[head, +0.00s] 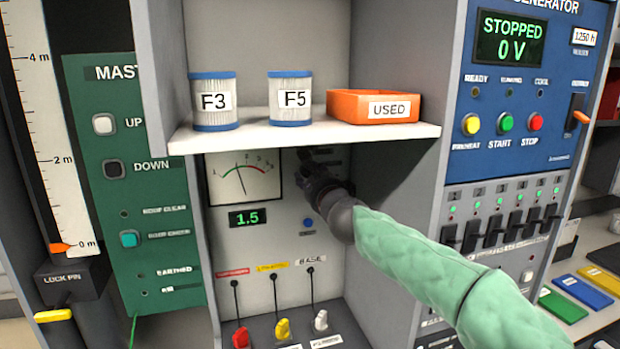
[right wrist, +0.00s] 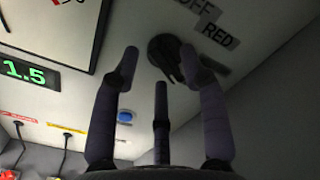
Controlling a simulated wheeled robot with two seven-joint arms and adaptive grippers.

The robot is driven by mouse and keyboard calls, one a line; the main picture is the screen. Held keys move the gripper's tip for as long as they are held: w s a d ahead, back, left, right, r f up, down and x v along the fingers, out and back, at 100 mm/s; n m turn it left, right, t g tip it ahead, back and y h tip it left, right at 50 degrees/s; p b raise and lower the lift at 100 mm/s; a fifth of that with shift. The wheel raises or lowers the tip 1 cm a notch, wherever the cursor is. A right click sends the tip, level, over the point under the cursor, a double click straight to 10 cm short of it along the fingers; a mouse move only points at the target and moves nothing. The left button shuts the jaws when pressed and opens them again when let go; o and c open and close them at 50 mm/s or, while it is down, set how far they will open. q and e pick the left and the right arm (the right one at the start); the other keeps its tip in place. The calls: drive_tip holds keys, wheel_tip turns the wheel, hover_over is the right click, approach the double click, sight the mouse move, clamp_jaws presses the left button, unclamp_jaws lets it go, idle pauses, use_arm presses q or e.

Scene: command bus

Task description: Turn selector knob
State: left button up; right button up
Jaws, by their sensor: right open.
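The selector knob (right wrist: 166,51) is a dark round knob with a raised grip bar on the white panel, beside labels reading OFF and RED in the right wrist view. In the head view the gripper largely hides it. My right gripper (head: 312,174) reaches into the recess below the shelf. In the right wrist view my right gripper (right wrist: 160,66) is open, with its dark fingers spread below and either side of the knob. The right fingertip overlaps the knob's edge in the picture; I cannot tell whether it touches. My left gripper is not in view.
A shelf (head: 330,133) with filters F3 (head: 213,121) and F5 (head: 290,115) and an orange USED tray (head: 345,106) overhangs the arm. A gauge (head: 243,177), a 1.5 display (head: 251,217) and a blue button (head: 308,223) are nearby. Levers (head: 282,327) stand below.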

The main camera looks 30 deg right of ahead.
drive_tip(key=shift+w+d, duration=0.1)
drive_tip(key=shift+w, duration=0.4)
clamp_jaws()
drive_tip(key=shift+n, duration=0.4)
drive_tip(key=shift+d+f+n+p, duration=0.15)
drive_tip(key=shift+n+p, duration=0.65)
drive_tip(key=shift+n, duration=0.95)
drive_tip(key=shift+a+f+n+p, duration=0.1)
drive_tip(key=shift+n+p, duration=0.7)
drive_tip(key=shift+n, duration=0.95)
